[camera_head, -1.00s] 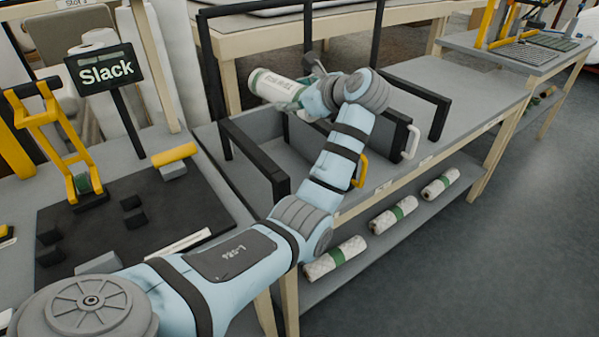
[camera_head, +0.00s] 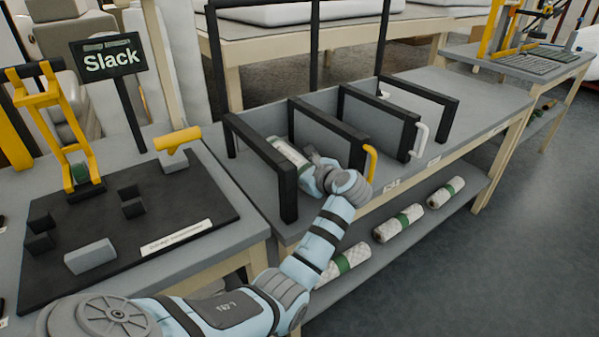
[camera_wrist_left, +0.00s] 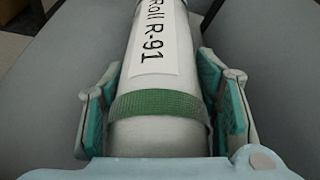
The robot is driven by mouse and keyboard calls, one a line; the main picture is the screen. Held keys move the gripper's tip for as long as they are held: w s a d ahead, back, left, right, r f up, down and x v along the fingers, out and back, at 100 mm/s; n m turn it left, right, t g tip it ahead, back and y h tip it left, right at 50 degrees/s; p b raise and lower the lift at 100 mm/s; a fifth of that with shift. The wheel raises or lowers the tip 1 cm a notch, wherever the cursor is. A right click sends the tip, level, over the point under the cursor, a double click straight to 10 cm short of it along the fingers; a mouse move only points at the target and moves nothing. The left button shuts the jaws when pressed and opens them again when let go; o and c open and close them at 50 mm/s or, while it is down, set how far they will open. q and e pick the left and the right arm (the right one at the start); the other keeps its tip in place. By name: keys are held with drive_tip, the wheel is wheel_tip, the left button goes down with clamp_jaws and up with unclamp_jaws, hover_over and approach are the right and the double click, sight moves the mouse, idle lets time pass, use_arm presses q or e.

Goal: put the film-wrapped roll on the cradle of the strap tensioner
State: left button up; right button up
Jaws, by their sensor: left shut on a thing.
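A smooth white roll labelled "Roll R-91" with a green band (camera_wrist_left: 158,104) fills the left wrist view. My left gripper (camera_wrist_left: 160,112) is shut on it, with teal pads along both sides. In the head view the roll (camera_head: 287,153) lies low between two black frames on the middle bench, and my left gripper (camera_head: 318,172) is at its near end. Whether the roll touches the bench is hard to tell. A yellow lever device (camera_head: 62,130), seemingly the strap tensioner, stands on a black mat (camera_head: 185,208) at left, with small dark blocks (camera_head: 130,200). My right gripper is not in view.
Black upright frames (camera_head: 260,165) divide the bench; one has a yellow handle (camera_head: 371,163), another a white handle (camera_head: 418,140). A "Slack" sign (camera_head: 111,60) stands behind the mat. Several rolls (camera_head: 398,222) lie on the lower shelf. The bench's right part (camera_head: 480,97) is clear.

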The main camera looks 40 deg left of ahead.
use_arm(q)
drive_tip(key=o, duration=1.2)
